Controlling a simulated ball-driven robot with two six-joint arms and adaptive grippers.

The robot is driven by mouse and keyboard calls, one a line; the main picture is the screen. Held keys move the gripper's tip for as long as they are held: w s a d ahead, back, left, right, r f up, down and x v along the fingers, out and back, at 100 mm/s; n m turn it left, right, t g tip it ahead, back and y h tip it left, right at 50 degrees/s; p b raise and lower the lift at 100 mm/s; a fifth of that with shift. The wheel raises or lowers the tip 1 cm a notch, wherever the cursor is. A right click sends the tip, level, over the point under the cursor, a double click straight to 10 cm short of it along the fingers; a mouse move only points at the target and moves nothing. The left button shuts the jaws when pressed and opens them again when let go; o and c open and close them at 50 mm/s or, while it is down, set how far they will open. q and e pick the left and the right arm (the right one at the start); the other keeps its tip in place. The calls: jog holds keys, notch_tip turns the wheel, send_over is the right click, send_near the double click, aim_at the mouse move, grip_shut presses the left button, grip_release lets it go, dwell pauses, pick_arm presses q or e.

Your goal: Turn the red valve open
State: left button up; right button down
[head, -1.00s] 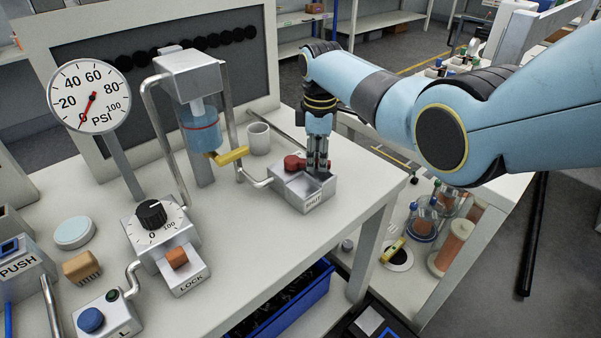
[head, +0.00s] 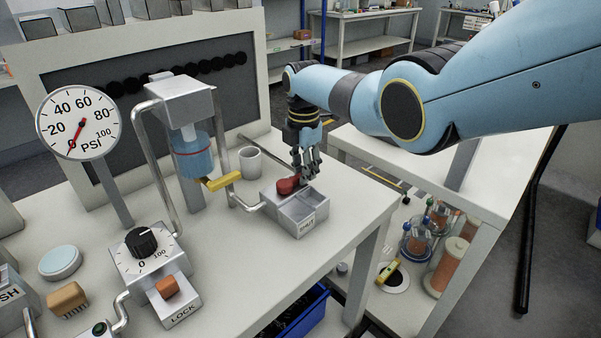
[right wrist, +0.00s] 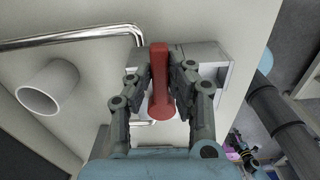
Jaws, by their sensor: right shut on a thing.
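My right gripper (head: 307,174) reaches down at the back of the box and is shut on the handle. In the right wrist view the red handle (right wrist: 160,85) stands lengthwise between the two fingers of the gripper (right wrist: 163,72). The fingers hide part of the box (right wrist: 205,52) behind them. The box's printed label is too small to read surely. My left gripper is not in view.
A pipe (head: 246,206) runs from the box toward the blue-liquid vessel (head: 192,157) with a yellow lever (head: 222,181). A white cup (head: 250,162) stands close behind. The PSI gauge (head: 79,122) points near 0. A black knob (head: 141,242) and orange LOCK block (head: 167,287) are front left.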

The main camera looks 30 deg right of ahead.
jog(key=shift+w+n, duration=0.2)
jog(key=shift+n, duration=0.2)
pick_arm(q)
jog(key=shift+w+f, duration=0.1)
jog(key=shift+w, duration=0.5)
pick_arm(e)
jog(key=c, duration=1.2)
grip_release()
jog(key=shift+a, duration=0.1)
jog(key=shift+c, duration=0.2)
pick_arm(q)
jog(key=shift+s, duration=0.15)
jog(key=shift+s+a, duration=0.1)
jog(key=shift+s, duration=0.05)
pick_arm(e)
jog(key=shift+r, duration=0.1)
notch_tip(320, 180, up, 12)
